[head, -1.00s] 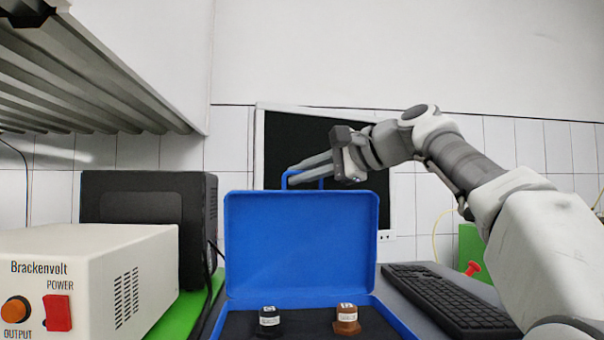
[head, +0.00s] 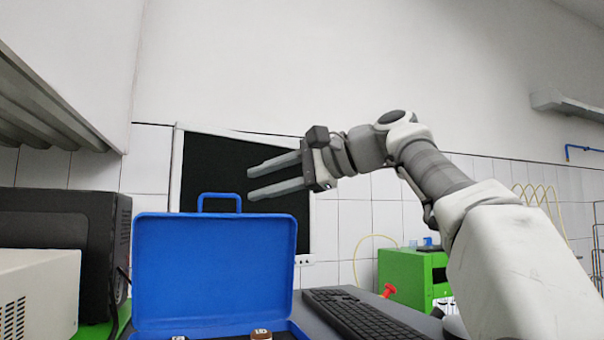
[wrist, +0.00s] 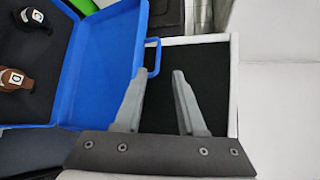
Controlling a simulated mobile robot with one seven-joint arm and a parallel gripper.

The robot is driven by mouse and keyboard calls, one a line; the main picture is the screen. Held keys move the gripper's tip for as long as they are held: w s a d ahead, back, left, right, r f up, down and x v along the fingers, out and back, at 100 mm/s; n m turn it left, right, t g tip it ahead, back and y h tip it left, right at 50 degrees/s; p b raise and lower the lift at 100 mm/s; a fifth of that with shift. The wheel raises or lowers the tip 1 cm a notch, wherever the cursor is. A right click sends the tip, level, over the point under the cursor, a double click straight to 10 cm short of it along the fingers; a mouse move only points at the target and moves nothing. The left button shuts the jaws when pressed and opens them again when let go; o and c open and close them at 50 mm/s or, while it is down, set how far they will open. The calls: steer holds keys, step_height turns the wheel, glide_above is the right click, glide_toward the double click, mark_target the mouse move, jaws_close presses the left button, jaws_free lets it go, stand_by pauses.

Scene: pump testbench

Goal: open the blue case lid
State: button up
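The blue case (head: 215,270) stands open on the bench in the head view, its lid upright with the handle (head: 219,196) at the top. The lid also shows in the wrist view (wrist: 110,60), with the handle (wrist: 153,57) on its edge. My gripper (head: 248,184) is up and to the right of the handle, apart from it. Its fingers are spread and empty; in the wrist view the gripper (wrist: 166,58) has nothing between its fingers. A brown-capped item (head: 261,334) and part of another show at the case's bottom, mostly cut off by the frame.
A black box (head: 60,245) and a cream-coloured unit (head: 40,290) stand left of the case. A dark panel with a white frame (head: 178,160) is behind it. A keyboard (head: 360,315) and a green box (head: 405,276) are to the right.

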steer(key=v, duration=0.8)
steer(key=shift+a, duration=0.1)
